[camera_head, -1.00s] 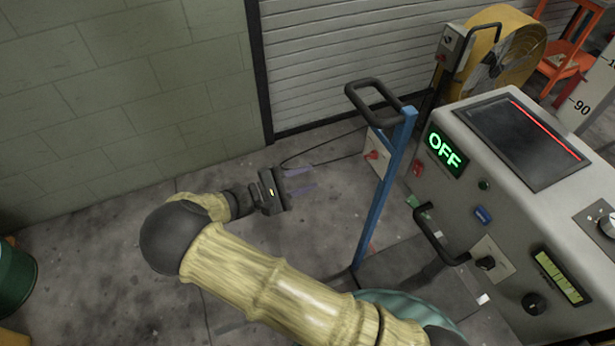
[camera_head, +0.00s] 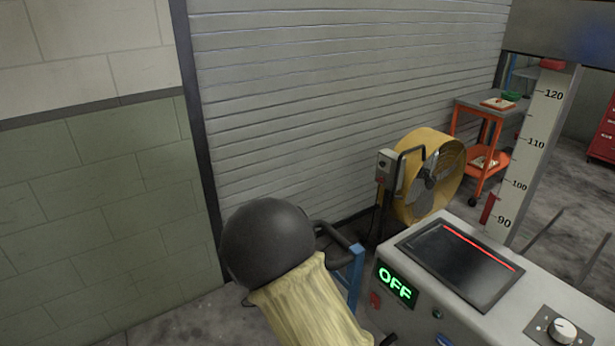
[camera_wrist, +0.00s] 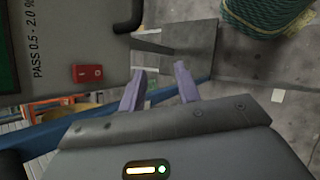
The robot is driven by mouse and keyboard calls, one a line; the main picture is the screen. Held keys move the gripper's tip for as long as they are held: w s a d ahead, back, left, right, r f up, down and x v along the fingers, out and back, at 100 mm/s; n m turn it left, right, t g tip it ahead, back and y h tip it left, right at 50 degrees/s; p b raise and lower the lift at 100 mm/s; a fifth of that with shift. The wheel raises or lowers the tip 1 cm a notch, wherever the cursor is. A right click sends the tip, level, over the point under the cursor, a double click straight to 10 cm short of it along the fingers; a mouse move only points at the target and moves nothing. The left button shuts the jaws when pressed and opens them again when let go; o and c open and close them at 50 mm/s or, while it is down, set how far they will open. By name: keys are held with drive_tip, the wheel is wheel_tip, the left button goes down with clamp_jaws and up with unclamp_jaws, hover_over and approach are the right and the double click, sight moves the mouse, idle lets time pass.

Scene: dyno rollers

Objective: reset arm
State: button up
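My gripper (camera_wrist: 160,80) shows in the wrist view with its two purple fingers apart and nothing between them. Beyond the fingers are grey floor and a dark plate. In the head view my arm rises from the bottom with its dark rounded joint up in front of the shutter; the gripper itself is hidden there.
The grey console (camera_head: 492,290) with a green OFF display (camera_head: 397,284) stands at right. A red switch (camera_wrist: 87,73) on a panel, a blue bar (camera_wrist: 45,136) and a coiled green rope (camera_wrist: 262,14) are near my gripper. A yellow fan (camera_head: 432,180) stands by the shutter (camera_head: 300,110).

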drive_tip(key=s+d+r+m+t+y+p, duration=0.1)
drive_tip(key=s+d+r+m+y+p, duration=0.1)
drive_tip(key=r, duration=0.6)
drive_tip(key=s+d+r+m+t+y+p, duration=0.2)
drive_tip(key=s+d+r+m+y+p, duration=0.1)
drive_tip(key=s+d+r+m+y, duration=0.2)
wheel_tip(320, 180, up, 3)
drive_tip(key=shift+s+d+f+m+y, duration=0.15)
drive_tip(key=shift+d+m+y, duration=0.6)
drive_tip(key=shift+d, duration=0.25)
